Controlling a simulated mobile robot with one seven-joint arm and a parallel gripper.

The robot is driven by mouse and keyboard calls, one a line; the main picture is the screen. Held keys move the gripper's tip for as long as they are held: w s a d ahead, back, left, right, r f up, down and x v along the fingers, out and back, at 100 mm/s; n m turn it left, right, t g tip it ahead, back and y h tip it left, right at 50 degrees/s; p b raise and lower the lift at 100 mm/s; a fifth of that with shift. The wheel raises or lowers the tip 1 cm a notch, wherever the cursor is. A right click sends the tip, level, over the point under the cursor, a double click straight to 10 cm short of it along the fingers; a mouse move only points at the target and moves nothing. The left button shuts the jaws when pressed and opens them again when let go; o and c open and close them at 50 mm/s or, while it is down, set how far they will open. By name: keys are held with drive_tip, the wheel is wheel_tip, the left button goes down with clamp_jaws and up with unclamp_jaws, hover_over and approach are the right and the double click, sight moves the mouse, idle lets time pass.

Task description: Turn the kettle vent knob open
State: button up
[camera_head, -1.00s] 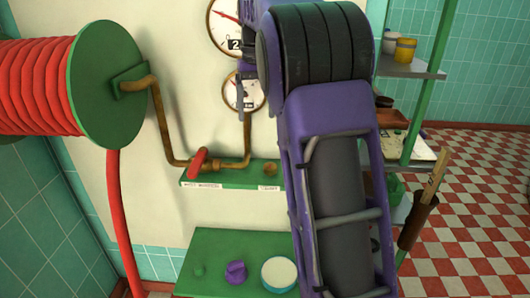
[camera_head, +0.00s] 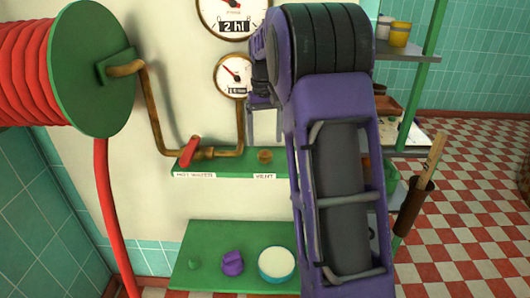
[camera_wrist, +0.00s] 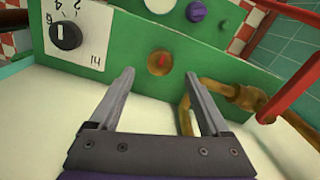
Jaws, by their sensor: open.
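The brass vent knob (camera_head: 265,156) sits on the green shelf (camera_head: 222,166) above a "VENT" label (camera_head: 265,176). In the wrist view the knob (camera_wrist: 159,63) is round with a red mark on its face. My gripper (camera_head: 264,128) is open and empty, above the knob in the head view and partly hidden by my arm. In the wrist view its fingertips (camera_wrist: 159,75) point towards the knob, one to each side of it in the picture. I cannot tell whether they touch it.
A brass pipe (camera_wrist: 235,95) with a red lever (camera_head: 188,151) runs left of the knob. Two gauges hang above. A black dial (camera_wrist: 66,36) shows in the wrist view. A lower green panel holds a purple knob (camera_head: 232,263) and a white-topped round thing (camera_head: 277,262).

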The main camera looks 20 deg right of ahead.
sight(265, 152)
drive_tip(key=shift+f, duration=2.3)
drive_tip(key=shift+c, duration=0.2)
clamp_jaws()
